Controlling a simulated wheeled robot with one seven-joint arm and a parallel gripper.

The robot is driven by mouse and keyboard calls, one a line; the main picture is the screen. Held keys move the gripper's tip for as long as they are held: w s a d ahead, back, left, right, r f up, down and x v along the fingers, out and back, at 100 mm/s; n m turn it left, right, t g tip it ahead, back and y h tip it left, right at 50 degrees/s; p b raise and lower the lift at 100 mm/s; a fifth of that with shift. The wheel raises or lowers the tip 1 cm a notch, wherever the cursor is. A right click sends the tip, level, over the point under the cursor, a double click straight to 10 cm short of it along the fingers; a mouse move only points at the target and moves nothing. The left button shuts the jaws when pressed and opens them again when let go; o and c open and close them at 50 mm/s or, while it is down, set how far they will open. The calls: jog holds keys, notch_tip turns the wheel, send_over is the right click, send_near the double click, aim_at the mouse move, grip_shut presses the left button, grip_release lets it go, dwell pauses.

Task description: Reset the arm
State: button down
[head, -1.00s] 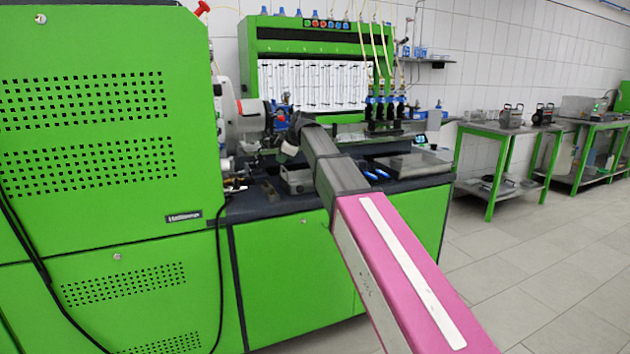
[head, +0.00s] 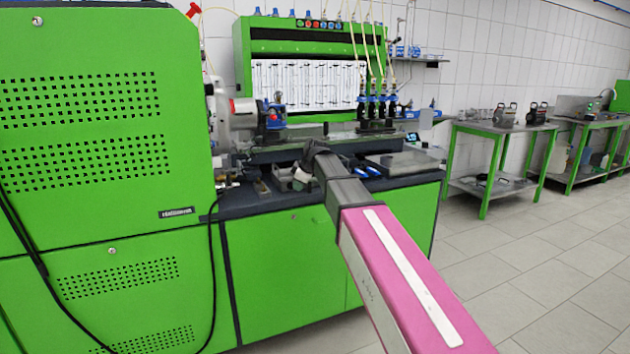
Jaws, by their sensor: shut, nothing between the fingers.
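My arm, a pink and dark grey link (head: 400,270) with a white stripe, reaches from the bottom right toward the testbench (head: 290,275). Its far end bends down in front of the black worktop. My gripper (head: 301,178) is small and partly hidden beyond the dark wrist, low over the worktop near a grey metal block (head: 281,176). Its fingers are hard to make out. It is shut and holds nothing that I can see. Whether it touches the worktop, I cannot tell.
A large green cabinet (head: 90,190) with a black cable fills the left. Several injectors (head: 377,112) stand at the back of the bench, and a flat grey tray (head: 402,163) lies on the worktop. Green side tables (head: 505,132) stand at the right. The tiled floor (head: 540,260) is clear.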

jog(key=s+d+f+m+g+h, duration=0.1)
jog(key=s+d+f+m, duration=0.3)
jog(key=f, duration=0.3)
jog(key=s+d+f+m+h, duration=0.1)
jog(key=s+d+f, duration=0.3)
jog(key=d+f, duration=0.15)
jog(key=s+d+f+m+g+h, duration=0.1)
jog(key=s+d+f+m, duration=0.3)
jog(key=f, duration=0.3)
jog(key=s+d+f+m+g, duration=0.1)
jog(key=s+d+f+m, duration=0.2)
jog(key=s+d+f, duration=0.2)
jog(key=s+d+f+m+g+h, duration=0.1)
jog(key=s+d+f+m, duration=0.2)
jog(key=s+d+f, duration=0.3)
jog(key=s+f, duration=0.2)
jog(key=s, duration=0.3)
jog(key=shift+s+d+h, duration=0.15)
jog(key=shift+d+h, duration=0.15)
